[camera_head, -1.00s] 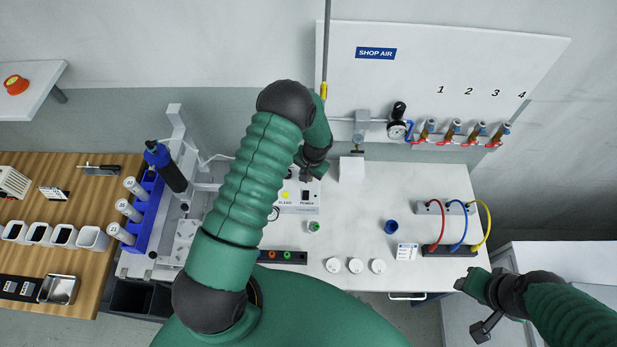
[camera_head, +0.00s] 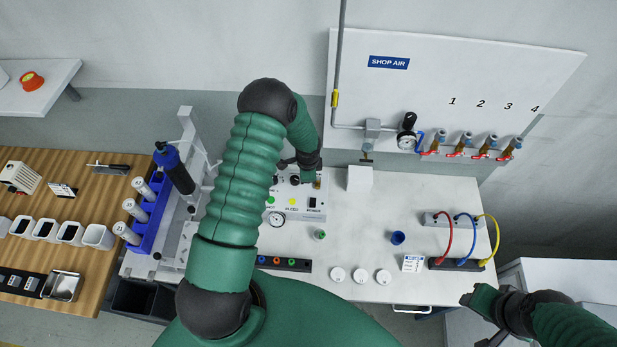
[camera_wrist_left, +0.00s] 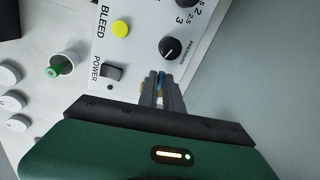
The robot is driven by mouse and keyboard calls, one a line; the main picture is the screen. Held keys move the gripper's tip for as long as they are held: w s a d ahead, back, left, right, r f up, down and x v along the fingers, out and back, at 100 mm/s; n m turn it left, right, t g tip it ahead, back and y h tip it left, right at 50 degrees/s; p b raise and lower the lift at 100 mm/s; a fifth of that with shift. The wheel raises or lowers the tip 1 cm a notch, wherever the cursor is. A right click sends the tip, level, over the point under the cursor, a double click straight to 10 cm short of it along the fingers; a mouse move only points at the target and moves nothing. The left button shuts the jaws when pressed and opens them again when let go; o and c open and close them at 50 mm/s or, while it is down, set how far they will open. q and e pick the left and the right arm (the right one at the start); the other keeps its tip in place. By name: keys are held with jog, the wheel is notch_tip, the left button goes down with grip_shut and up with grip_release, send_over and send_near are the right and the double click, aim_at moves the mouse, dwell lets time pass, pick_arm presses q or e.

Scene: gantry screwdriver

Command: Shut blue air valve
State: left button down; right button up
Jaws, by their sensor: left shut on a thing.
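A small blue part with brass-coloured metal beside it (camera_wrist_left: 161,77) shows between the fingers of my left gripper (camera_wrist_left: 160,88) in the wrist view. It looks like the blue air valve, at the edge of the white control box (camera_wrist_left: 140,45). The fingers are shut on it and hide most of it, so its handle angle cannot be told. In the head view my left gripper (camera_head: 313,178) reaches down at the box's back right, with brass just showing below it. My right gripper (camera_head: 470,322) is open and empty at the lower right, off the bench.
The box carries a black pressure knob (camera_wrist_left: 170,48), a yellow bleed button (camera_wrist_left: 120,29) and a power switch (camera_wrist_left: 112,72). A white block (camera_head: 360,179) stands just right of it. Red-handled valves (camera_head: 461,153) line the wall panel. The bench front holds white discs (camera_head: 360,275).

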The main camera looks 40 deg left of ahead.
pick_arm(q)
jog(key=shift+w+a+r+m, duration=0.15)
jog(key=shift+w+a+m, duration=0.2)
jog(key=shift+m, duration=0.35)
jog(key=c, duration=1.6)
grip_release()
jog(key=shift+o, duration=0.4)
notch_tip(320, 180, up, 16)
jog(key=s+d+b, duration=0.1)
jog(key=s, duration=0.1)
jog(key=shift+s+d, duration=0.3)
jog(key=shift+s, duration=0.1)
